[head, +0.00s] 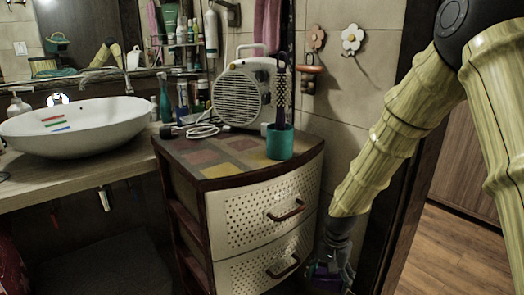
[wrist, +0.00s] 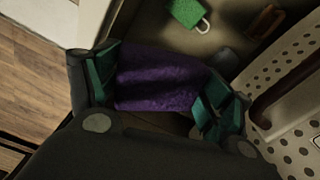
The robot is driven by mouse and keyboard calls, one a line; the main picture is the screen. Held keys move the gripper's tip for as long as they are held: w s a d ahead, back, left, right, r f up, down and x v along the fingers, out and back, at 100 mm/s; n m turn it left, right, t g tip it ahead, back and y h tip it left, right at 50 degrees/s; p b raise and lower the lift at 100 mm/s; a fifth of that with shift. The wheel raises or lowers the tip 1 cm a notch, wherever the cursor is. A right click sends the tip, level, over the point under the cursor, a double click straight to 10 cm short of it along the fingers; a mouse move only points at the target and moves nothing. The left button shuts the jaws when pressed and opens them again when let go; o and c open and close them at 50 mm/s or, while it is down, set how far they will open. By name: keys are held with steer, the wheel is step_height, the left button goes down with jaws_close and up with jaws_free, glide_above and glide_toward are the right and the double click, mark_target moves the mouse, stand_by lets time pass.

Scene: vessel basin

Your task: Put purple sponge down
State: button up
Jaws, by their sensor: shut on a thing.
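The purple sponge (wrist: 160,80) is held between the green-padded fingers of my gripper (wrist: 158,92) in the wrist view. Both fingers press on its sides. In the head view my gripper (head: 330,268) hangs low at the bottom, just right of the drawer cabinet, and a little purple of the sponge (head: 321,276) shows there. The sponge appears to be in the air, but its underside is hidden, so I cannot tell how far it is from the floor.
The drawer cabinet (head: 262,212) with perforated white fronts stands close beside my gripper, its handle (wrist: 290,85) near in the wrist view. A green padlock-shaped thing (wrist: 185,12) lies beyond the sponge. A white basin (head: 85,125) is left. Wooden floor (head: 455,255) is open at right.

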steer(key=shift+s+a+f+n+b, duration=0.15)
steer(key=shift+s+f+n+b, duration=0.15)
steer(key=shift+f+n+b, duration=0.55)
steer(key=n+b, duration=0.1)
steer(key=s+f+n+b, duration=0.1)
steer(key=n, duration=0.1)
steer(key=a+n+b, duration=0.1)
steer(key=n, duration=0.1)
steer(key=shift+s+f+b, duration=0.25)
steer(key=shift+s+b, duration=0.1)
steer(key=shift+b, duration=0.05)
steer(key=r+p, duration=0.2)
steer(key=p, duration=0.2)
steer(key=r+p, duration=0.3)
steer(key=p, duration=0.2)
steer(key=r+p, duration=0.3)
steer(key=p, duration=0.2)
steer(key=shift+s+d, duration=0.1)
steer(key=shift+s, duration=0.3)
step_height(320, 180, up, 8)
steer(key=p, duration=1.7)
glide_above(326, 290)
steer(key=s, duration=0.3)
steer(key=shift+w+r, duration=0.1)
steer(key=shift+r, duration=0.1)
steer(key=shift+f+b, duration=0.1)
steer(key=shift+b, duration=0.25)
